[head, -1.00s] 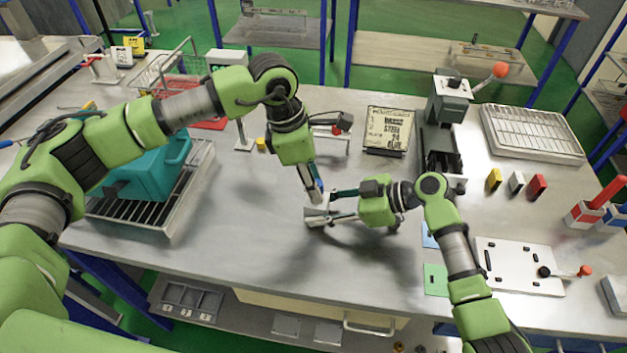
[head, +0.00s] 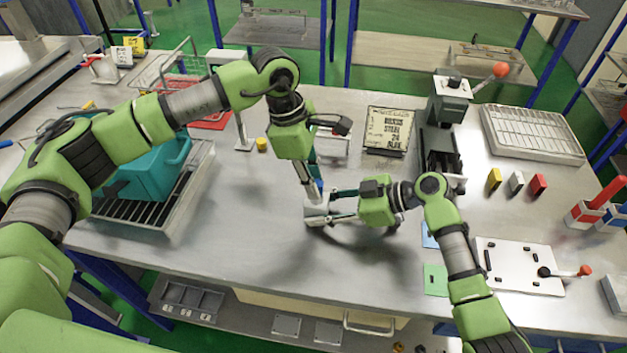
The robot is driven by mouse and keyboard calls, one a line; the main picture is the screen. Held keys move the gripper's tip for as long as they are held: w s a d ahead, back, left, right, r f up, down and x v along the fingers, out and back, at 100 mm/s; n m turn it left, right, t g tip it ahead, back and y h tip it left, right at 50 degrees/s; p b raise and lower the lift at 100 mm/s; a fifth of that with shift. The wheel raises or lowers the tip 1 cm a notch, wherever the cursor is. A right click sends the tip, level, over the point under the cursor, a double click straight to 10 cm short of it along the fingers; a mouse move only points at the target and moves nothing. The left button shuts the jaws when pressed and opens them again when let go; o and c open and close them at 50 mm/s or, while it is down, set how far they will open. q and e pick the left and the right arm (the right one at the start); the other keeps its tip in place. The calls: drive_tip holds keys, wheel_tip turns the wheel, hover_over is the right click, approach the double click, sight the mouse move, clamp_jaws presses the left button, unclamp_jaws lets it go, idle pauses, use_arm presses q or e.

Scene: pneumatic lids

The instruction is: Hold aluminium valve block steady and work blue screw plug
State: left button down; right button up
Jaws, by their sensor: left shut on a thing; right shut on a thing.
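The aluminium valve block (head: 316,210) is a small pale grey piece over the middle of the steel table. My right gripper (head: 330,207) comes at it from the right and is shut on it, its fingers level. My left gripper (head: 316,186) points down from above and is shut on the blue screw plug (head: 319,186), a small blue spot at the top of the block. The fingers hide most of the plug. I cannot tell how deep the plug sits in the block.
A teal case (head: 150,172) stands on a slatted tray at the left. A lettered box (head: 388,130) and a dark press (head: 441,130) stand behind. A white plate (head: 518,266) lies at the right. The table in front of the block is clear.

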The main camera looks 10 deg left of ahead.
use_arm(q)
drive_tip(key=m+g, duration=0.1)
drive_tip(key=m, duration=0.3)
drive_tip(key=shift+w, duration=0.1)
drive_tip(key=m, duration=0.2)
drive_tip(key=shift+w+d+m+g+y, duration=0.1)
drive_tip(key=shift+m+g+y, duration=0.2)
drive_tip(key=m+g, duration=0.1)
drive_tip(key=m, duration=0.4)
drive_tip(key=shift+d+m+y, duration=0.1)
drive_tip(key=shift+m+y, duration=0.2)
drive_tip(key=shift+y, duration=0.1)
drive_tip(key=shift+w+m, duration=0.1)
drive_tip(key=shift+m, duration=0.6)
drive_tip(key=m+y, duration=0.1)
drive_tip(key=m, duration=0.2)
drive_tip(key=m+y, duration=0.1)
drive_tip(key=m, duration=0.2)
drive_tip(key=shift+d+f, duration=0.1)
drive_tip(key=shift+d, duration=0.1)
drive_tip(key=shift+m, duration=0.3)
